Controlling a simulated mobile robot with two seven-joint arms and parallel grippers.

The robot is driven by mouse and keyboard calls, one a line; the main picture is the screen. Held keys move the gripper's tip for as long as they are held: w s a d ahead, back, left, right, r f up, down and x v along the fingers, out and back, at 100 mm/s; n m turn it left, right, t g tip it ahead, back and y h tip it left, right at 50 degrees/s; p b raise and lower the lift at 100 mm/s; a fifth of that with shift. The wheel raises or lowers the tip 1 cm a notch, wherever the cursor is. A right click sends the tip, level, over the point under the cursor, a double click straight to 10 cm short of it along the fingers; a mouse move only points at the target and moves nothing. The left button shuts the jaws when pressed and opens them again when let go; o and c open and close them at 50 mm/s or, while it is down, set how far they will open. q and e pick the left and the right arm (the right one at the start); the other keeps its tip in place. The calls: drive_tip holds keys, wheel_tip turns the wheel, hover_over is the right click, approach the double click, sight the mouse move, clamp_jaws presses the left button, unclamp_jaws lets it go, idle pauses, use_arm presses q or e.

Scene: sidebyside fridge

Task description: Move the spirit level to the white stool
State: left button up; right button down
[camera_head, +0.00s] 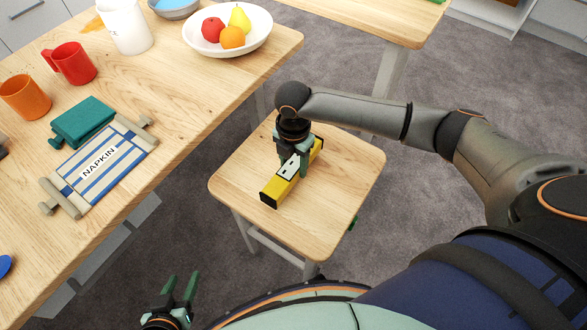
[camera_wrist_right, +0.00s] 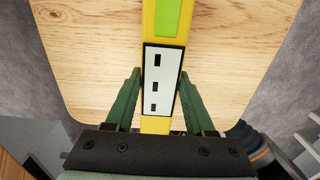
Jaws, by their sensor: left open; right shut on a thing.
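The yellow spirit level (camera_head: 277,188) is over the wooden seat of the white stool (camera_head: 335,185), in the head view. It seems to rest on the seat or just above it; I cannot tell which. My right gripper (camera_head: 293,168) is above it with its fingers around its middle, shut on it. In the right wrist view the level (camera_wrist_right: 160,125) runs up between the green fingers of the right gripper (camera_wrist_right: 160,90), with the seat (camera_wrist_right: 90,55) behind. My left gripper (camera_head: 182,290) is open and empty, low at the bottom left of the head view.
A wooden table (camera_head: 170,100) stands left of the stool. Another table (camera_head: 380,15) is behind.

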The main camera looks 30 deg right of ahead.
sight(293, 164)
wheel_tip(293, 164, down, 2)
drive_tip(key=shift+f, duration=0.1)
use_arm(q)
drive_tip(key=shift+s+a+f, duration=0.1)
drive_tip(key=shift+s+f, duration=0.05)
drive_tip(key=shift+f, duration=0.2)
use_arm(e)
drive_tip(key=shift+c, duration=1.3)
unclamp_jaws()
wheel_tip(293, 164, up, 11)
drive_tip(key=p, duration=0.2)
drive_tip(key=shift+p, duration=0.3)
drive_tip(key=shift+r, duration=0.6)
use_arm(q)
drive_tip(key=shift+w+d+r, duration=0.15)
drive_tip(key=shift+r, duration=0.45)
drive_tip(key=shift+w+d+r, duration=0.1)
drive_tip(key=shift+r, duration=0.45)
